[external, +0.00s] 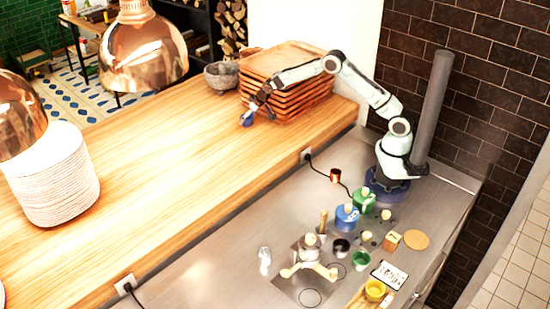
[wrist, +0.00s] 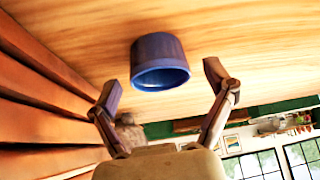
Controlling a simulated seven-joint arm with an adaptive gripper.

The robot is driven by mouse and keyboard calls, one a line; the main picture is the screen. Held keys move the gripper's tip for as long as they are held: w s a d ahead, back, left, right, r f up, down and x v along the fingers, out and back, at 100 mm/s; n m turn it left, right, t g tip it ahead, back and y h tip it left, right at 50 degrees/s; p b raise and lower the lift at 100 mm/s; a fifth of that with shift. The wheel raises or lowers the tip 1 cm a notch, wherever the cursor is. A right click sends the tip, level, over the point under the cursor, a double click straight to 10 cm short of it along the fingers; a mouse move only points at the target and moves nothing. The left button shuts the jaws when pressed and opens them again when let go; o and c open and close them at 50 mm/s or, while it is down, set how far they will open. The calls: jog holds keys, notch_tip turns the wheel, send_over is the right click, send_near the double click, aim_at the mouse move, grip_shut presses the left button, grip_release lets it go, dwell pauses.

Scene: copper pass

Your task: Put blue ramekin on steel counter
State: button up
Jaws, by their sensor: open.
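The blue ramekin (external: 246,120) sits on the wooden shelf in the external view, beside the stack of wooden trays. It also shows in the wrist view (wrist: 160,62), with its open rim toward the camera. My gripper (external: 257,112) is at the ramekin, with its fingers open. In the wrist view my gripper (wrist: 164,84) has its fingertips apart on either side of the ramekin, with visible gaps; no grip shows. The steel counter (external: 215,262) lies lower right of the wooden shelf.
Stacked wooden trays (external: 292,78) stand right next to my gripper, and also fill the left of the wrist view (wrist: 40,90). A grey bowl (external: 221,76) is behind. Copper lamps (external: 143,55) hang over the shelf. Cups, jars and a board crowd the counter's right part.

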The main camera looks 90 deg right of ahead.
jog(key=v, duration=0.6)
jog(key=shift+s+a+r, duration=0.1)
jog(key=shift+r, duration=0.05)
jog(key=s+a+r+n+g+y, duration=0.1)
jog(key=s+a+r+n+y, duration=0.1)
jog(key=s+a+r, duration=0.6)
jog(key=s+a+r+n+g+y, duration=0.15)
jog(key=s+a, duration=0.45)
jog(key=a, duration=0.6)
jog(key=s+a+n+g, duration=0.1)
jog(key=s+a+n, duration=0.2)
jog(key=s+a, duration=0.3)
jog(key=s, duration=0.5)
jog(key=shift+s+a+y, duration=0.2)
jog(key=shift+s+y, duration=0.15)
jog(key=shift+o, duration=0.5)
jog(key=s+a+f+n+g, duration=0.1)
jog(key=s+a+g, duration=0.1)
jog(key=s, duration=0.7)
jog(key=shift+a+f, duration=0.25)
jog(key=shift+n, duration=0.25)
